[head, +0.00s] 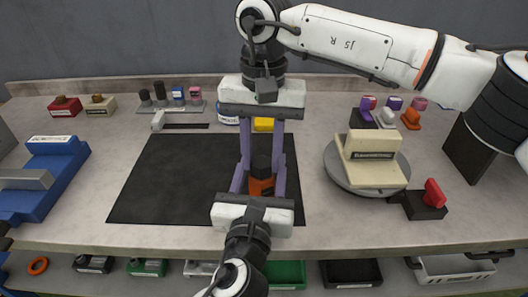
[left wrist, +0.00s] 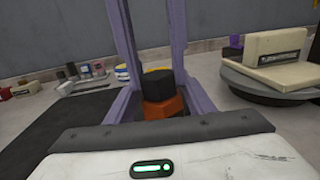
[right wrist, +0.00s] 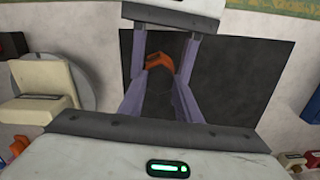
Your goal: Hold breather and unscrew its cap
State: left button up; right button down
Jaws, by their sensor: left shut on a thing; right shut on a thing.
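The breather has an orange body (head: 261,186) and a black cap (head: 261,163), upright above the black mat (head: 170,180). In the left wrist view the cap (left wrist: 158,84) sits on top of the orange body (left wrist: 160,108). My left gripper (head: 261,180), coming from the front, is shut on the orange body. My right gripper (head: 262,160), reaching in from the far side, is shut on the cap. In the right wrist view the orange body (right wrist: 158,61) shows between the purple fingers; the cap is hard to make out against the mat. I cannot tell whether cap and body are apart.
A round turntable (head: 400,178) with a cream block (head: 372,170) stands at the right. A red-topped black fixture (head: 425,205) is beside it. A blue vise-like fixture (head: 45,180) is at the left. Small parts line the back. Bins sit below the front edge.

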jog(key=n, duration=0.3)
jog(key=shift+s+a, duration=0.15)
jog(key=shift+a, duration=0.15)
jog(key=shift+r, duration=0.1)
